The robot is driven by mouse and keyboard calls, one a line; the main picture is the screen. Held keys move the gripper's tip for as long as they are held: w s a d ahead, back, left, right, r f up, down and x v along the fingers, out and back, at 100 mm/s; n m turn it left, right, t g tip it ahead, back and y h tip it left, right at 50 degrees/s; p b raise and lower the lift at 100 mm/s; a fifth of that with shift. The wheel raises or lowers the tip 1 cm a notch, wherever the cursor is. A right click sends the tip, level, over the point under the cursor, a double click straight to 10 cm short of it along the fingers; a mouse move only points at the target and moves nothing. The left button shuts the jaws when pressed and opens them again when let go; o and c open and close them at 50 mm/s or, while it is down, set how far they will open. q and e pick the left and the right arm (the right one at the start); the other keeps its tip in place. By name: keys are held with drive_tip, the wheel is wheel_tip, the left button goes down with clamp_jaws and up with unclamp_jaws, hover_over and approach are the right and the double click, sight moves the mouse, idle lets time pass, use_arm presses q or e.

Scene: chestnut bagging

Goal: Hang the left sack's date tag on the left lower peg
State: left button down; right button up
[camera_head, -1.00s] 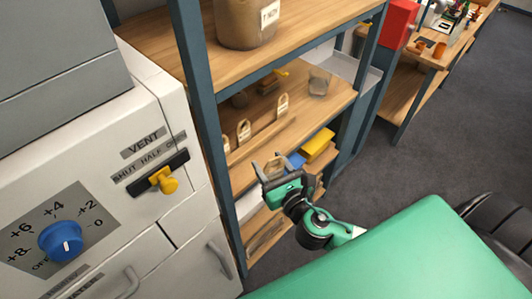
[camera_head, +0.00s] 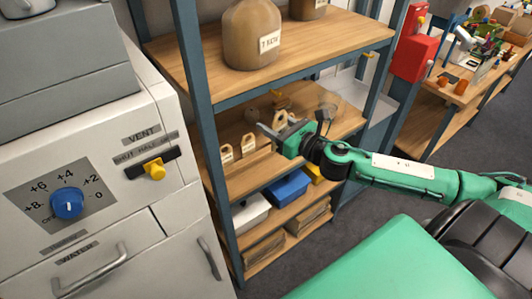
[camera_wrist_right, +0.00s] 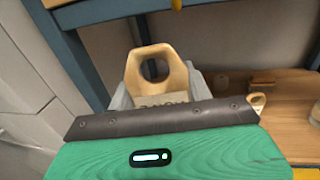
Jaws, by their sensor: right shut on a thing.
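My right gripper (camera_head: 272,127) reaches into the middle shelf level from the right. Two similar tags (camera_head: 227,153) (camera_head: 249,144) stand on the shelf left of the gripper. The nearer brown sack (camera_head: 248,42), with a white label, stands on the upper shelf; another sack (camera_head: 307,8) is cut off behind it. A small yellow peg (camera_head: 372,54) shows at the upper shelf's right edge. My left gripper is not in view.
Blue shelf posts (camera_head: 205,90) and the upper shelf (camera_head: 300,65) surround the gripper. A white cabinet with a blue dial (camera_head: 68,203) and yellow vent knob (camera_head: 154,169) stands left. A blue bin (camera_head: 287,187) sits below.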

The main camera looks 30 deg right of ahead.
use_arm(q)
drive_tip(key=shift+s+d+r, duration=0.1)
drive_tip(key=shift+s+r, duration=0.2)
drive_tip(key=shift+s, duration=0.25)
use_arm(e)
drive_tip(key=shift+y, duration=0.3)
drive_tip(key=r, duration=0.1)
drive_tip(key=w+d+r, duration=0.1)
drive_tip(key=r, duration=0.1)
drive_tip(key=d+r, duration=0.1)
drive_tip(key=r, duration=0.1)
drive_tip(key=shift+w, duration=0.3)
use_arm(q)
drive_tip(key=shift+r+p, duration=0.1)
drive_tip(key=shift+p, duration=0.25)
use_arm(e)
drive_tip(key=shift+w, duration=0.1)
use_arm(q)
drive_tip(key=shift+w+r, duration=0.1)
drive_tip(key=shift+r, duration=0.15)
use_arm(e)
drive_tip(key=shift+w+a+f, duration=0.1)
drive_tip(key=shift+w+f, duration=0.3)
drive_tip(key=shift+w, duration=0.35)
drive_tip(key=shift+w+a+f, duration=0.1)
drive_tip(key=shift+w+f, duration=0.3)
drive_tip(key=shift+w, duration=0.3)
drive_tip(key=o, duration=1.5)
drive_tip(key=shift+c, duration=0.2)
